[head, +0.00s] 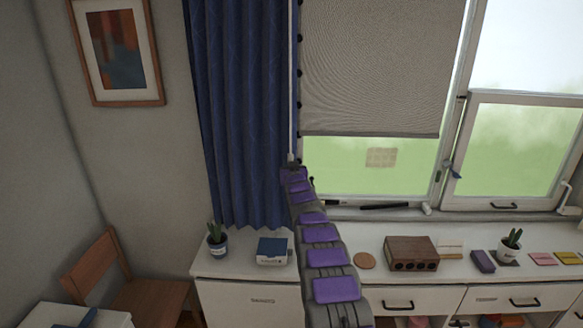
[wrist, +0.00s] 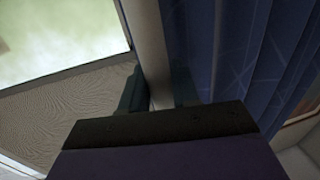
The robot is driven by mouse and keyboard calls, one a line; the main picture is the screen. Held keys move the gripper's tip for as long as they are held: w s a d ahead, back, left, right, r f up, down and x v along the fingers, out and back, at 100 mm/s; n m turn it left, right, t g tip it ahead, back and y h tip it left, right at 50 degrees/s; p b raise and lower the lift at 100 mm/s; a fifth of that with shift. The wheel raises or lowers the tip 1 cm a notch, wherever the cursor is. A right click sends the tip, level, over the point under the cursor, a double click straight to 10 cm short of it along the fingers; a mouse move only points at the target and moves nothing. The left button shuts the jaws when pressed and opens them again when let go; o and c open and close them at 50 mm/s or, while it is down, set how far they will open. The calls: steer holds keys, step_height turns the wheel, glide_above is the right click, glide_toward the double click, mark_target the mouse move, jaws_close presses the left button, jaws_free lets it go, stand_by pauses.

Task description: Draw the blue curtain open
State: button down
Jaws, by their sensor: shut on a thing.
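The blue curtain (head: 240,110) hangs in folds left of the window, and its right edge is beside the window's left side. It also shows in the wrist view (wrist: 245,50). A thin pale wand (head: 291,80) hangs down along the curtain's right edge. My gripper (head: 292,163) is at the lower end of this wand and shut on it. In the wrist view, the pale wand (wrist: 148,40) runs between the dark fingers of my gripper (wrist: 160,88). My arm hides part of the curtain's lower right edge.
A grey blind (head: 380,65) covers the upper left window. Below is a white cabinet (head: 235,270) bearing a potted plant (head: 216,238), a blue-topped box (head: 272,250) and a wooden box (head: 411,252). A wooden chair (head: 100,265) stands at left.

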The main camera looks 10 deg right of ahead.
steer(key=c, duration=1)
jaws_free()
steer(key=shift+a, duration=0.35)
steer(key=shift+s+a, duration=0.25)
steer(key=shift+s, duration=2.6)
steer(key=shift+s+a, duration=0.25)
steer(key=shift+s, duration=2.6)
steer(key=shift+s+a, duration=0.25)
steer(key=shift+s, duration=2.6)
